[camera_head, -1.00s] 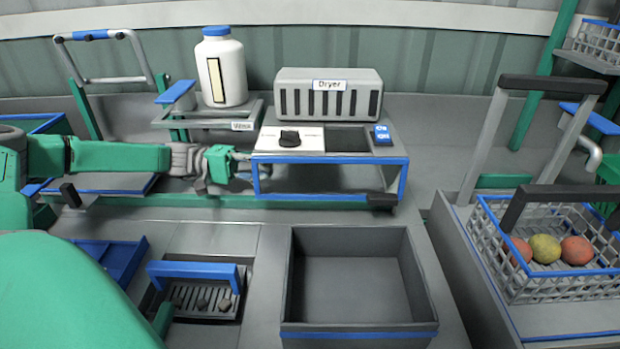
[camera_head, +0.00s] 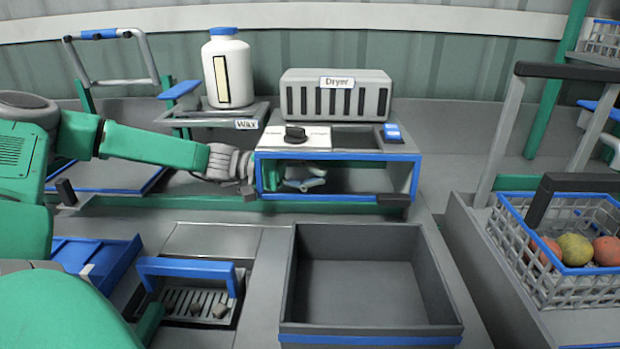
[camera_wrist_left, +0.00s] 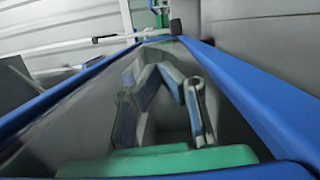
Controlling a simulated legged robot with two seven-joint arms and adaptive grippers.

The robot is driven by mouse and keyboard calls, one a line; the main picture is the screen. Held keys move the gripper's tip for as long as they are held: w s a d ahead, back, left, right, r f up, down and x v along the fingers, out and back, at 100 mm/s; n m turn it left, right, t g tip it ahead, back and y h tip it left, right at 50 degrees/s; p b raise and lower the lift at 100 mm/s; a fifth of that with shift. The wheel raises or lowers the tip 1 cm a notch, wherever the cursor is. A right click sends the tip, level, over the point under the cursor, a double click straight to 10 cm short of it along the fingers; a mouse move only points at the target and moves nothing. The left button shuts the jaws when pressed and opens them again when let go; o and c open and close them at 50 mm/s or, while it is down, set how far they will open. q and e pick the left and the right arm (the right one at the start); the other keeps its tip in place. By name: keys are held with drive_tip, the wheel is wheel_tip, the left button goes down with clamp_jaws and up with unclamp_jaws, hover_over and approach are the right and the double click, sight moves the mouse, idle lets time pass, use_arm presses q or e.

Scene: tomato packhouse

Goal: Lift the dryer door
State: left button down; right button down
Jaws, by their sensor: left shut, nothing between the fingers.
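The dryer (camera_head: 335,95) is a grey slotted box above a blue-framed opening (camera_head: 340,157) with a dark interior. I cannot make out the dryer door as a separate panel. My left arm comes in from the left, and my left gripper (camera_head: 303,184) shows inside the left part of the opening, past the frame's left post. My right gripper is not in view.
A black knob (camera_head: 295,134) and blue switch (camera_head: 392,132) sit on the dryer's top. A wax bottle (camera_head: 229,72) stands left of it. An empty grey bin (camera_head: 370,338) is in front. A wire basket (camera_head: 560,285) with tomatoes stands right. A blue handle (camera_head: 187,267) rises at front left.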

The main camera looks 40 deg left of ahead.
use_arm(q)
drive_tip(key=shift+s+d+f+n+t, duration=0.1)
drive_tip(key=shift+s+d+n+t, duration=0.1)
drive_tip(key=shift+n, duration=0.35)
drive_tip(key=shift+s+d+f+n+t, duration=0.1)
drive_tip(key=shift+s+n, duration=0.1)
drive_tip(key=shift+n, duration=0.35)
drive_tip(key=shift+s+d+r+n+h+p, duration=0.1)
drive_tip(key=shift+s+d+n+h+p, duration=0.2)
drive_tip(key=shift+n, duration=0.2)
drive_tip(key=shift+s+d+r, duration=0.1)
drive_tip(key=shift+s+d, duration=0.1)
drive_tip(key=shift+s, duration=0.05)
